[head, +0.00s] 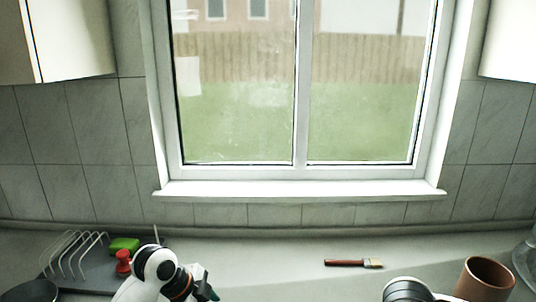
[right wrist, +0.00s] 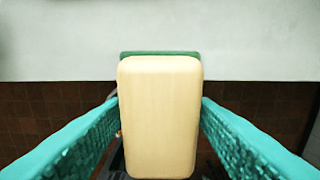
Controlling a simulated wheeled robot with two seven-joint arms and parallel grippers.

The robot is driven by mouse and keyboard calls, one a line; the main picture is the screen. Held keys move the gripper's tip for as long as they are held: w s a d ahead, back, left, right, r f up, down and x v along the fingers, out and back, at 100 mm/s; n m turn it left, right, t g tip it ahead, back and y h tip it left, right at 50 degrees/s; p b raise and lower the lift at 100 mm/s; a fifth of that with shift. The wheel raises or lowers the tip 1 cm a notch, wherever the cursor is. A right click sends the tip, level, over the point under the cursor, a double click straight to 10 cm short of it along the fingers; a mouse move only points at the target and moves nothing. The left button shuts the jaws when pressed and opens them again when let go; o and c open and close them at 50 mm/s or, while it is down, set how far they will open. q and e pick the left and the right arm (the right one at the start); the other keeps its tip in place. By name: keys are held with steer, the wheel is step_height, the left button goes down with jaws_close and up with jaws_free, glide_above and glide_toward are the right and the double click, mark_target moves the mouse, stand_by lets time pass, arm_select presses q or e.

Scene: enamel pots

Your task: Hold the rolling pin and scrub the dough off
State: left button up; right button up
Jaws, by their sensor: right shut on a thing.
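My right gripper (right wrist: 160,112) is shut on a scrubber (right wrist: 159,125), a cream rounded block with a green layer at its far end. Its teal fingers press on both sides of the block. In the head view only the top of my right arm shows at the bottom edge; that gripper is out of the picture. I cannot make out a rolling pin or dough in either view.
A grey rack (head: 77,255) stands at the back left, with a green block (head: 124,245) and a red knob-like thing (head: 123,262) by it. A dark pan (head: 32,291) is at the lower left. A red-handled brush (head: 350,263) and brown cup (head: 487,275) are at right.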

arm_select(q)
steer(key=x, duration=1.1)
steer(key=shift+f, duration=0.35)
steer(key=c, duration=1)
